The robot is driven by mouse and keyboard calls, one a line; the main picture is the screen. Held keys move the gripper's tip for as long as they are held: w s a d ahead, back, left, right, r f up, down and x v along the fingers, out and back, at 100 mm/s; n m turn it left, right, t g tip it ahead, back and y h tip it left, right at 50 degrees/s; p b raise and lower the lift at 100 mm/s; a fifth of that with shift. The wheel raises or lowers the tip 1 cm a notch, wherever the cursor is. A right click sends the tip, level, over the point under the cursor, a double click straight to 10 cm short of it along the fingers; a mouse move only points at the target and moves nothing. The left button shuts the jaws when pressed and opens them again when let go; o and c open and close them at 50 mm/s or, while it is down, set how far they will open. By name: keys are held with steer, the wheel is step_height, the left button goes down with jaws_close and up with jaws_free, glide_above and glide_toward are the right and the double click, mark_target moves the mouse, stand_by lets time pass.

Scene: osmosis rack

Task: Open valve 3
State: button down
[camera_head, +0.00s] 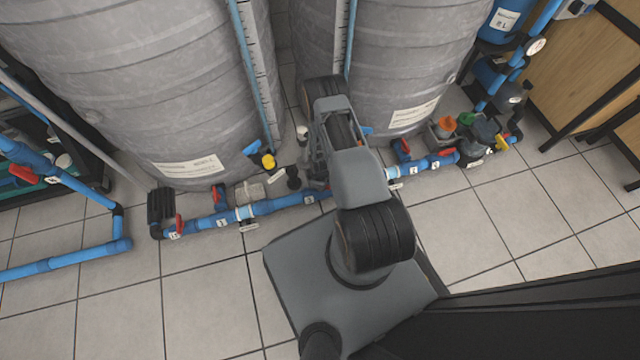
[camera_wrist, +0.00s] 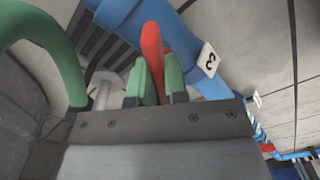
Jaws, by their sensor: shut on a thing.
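In the wrist view, a red valve handle (camera_wrist: 153,55) stands at a blue pipe (camera_wrist: 185,45). A white tag reading 3 (camera_wrist: 208,60) is on the pipe just right of the handle. The green fingers of my gripper (camera_wrist: 155,82) are on both sides of the red handle and shut on it. In the head view, the blue pipe (camera_head: 270,207) runs along the floor in front of the tanks, with a small white tag (camera_head: 310,198) beside my arm. My arm hides the gripper and this handle there. I cannot tell the handle's exact angle to the pipe.
Two large grey tanks (camera_head: 130,80) (camera_head: 410,60) stand behind the pipe. Other red handles (camera_head: 179,224) (camera_head: 448,151) sit along it. A yellow-capped fitting (camera_head: 268,161) is near the left tank. A wooden cabinet (camera_head: 570,60) is at right. Tiled floor (camera_head: 110,310) is clear at front left.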

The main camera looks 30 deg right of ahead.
steer(key=n, duration=0.6)
steer(key=shift+n, duration=0.4)
stand_by(0.4)
steer(key=c, duration=1.1)
jaws_free()
steer(key=shift+c, duration=0.2)
step_height(320, 180, up, 14)
steer(key=p, duration=0.6)
steer(key=shift+p, duration=0.35)
steer(key=w+a+r+m+t+p, duration=0.15)
steer(key=r+m+p, duration=0.4)
steer(key=r, duration=1.55)
steer(key=w+a+r+m+p, duration=0.25)
steer(key=r+p, duration=0.65)
steer(key=r, duration=1.2)
steer(key=s+a+r+m+p, duration=0.1)
steer(key=s+r+p, duration=0.3)
steer(key=r, duration=0.7)
steer(key=s+a+r+m+t+p, duration=0.1)
steer(key=s+r+m+p, duration=0.3)
steer(key=r, duration=0.7)
steer(key=s+a+r+m+t+p, duration=0.1)
steer(key=s+r+p, duration=0.5)
steer(key=r, duration=0.6)
steer(key=shift+s+a+m+p, duration=0.2)
steer(key=shift+a+m+p, duration=0.4)
steer(key=shift+a+m, duration=0.35)
